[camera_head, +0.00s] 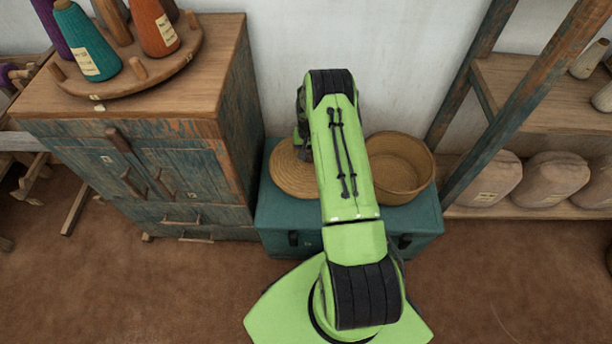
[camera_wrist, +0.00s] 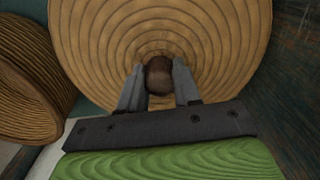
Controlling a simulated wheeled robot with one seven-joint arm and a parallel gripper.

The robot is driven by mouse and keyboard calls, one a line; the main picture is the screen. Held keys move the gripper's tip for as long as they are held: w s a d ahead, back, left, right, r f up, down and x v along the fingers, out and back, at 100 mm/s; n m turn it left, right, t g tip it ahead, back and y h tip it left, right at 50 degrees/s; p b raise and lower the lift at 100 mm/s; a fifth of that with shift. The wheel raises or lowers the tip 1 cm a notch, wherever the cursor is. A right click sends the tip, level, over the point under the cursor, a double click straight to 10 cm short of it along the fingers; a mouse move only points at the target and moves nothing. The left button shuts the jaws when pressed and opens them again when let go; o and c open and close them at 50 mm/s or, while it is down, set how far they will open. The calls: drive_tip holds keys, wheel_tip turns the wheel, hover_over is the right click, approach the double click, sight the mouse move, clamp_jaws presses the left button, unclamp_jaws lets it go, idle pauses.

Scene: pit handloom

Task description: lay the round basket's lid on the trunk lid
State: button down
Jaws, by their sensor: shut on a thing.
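The round basket's lid (camera_head: 290,172) is a flat coiled straw disc with a dark round knob. It is at the left part of the teal trunk lid (camera_head: 276,207), on it or just above it; I cannot tell which. The open round basket (camera_head: 400,165) stands on the right part of the trunk lid, uncovered. In the wrist view, my gripper (camera_wrist: 159,75) is shut on the knob, with the lid (camera_wrist: 215,35) spread out beyond the fingers. The basket (camera_wrist: 30,85) shows at the left there.
A wooden cabinet (camera_head: 185,135) stands close on the left, with a round board of yarn cones (camera_head: 90,60) on top. A shelf rack (camera_head: 500,130) with sacks (camera_head: 490,178) stands on the right. The white wall is behind the trunk. Brown floor is clear in front.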

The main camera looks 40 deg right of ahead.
sight(309, 169)
wheel_tip(309, 169, down, 9)
drive_tip(key=shift+r+b, duration=0.2)
drive_tip(key=shift+b, duration=0.95)
drive_tip(key=c, duration=0.8)
unclamp_jaws()
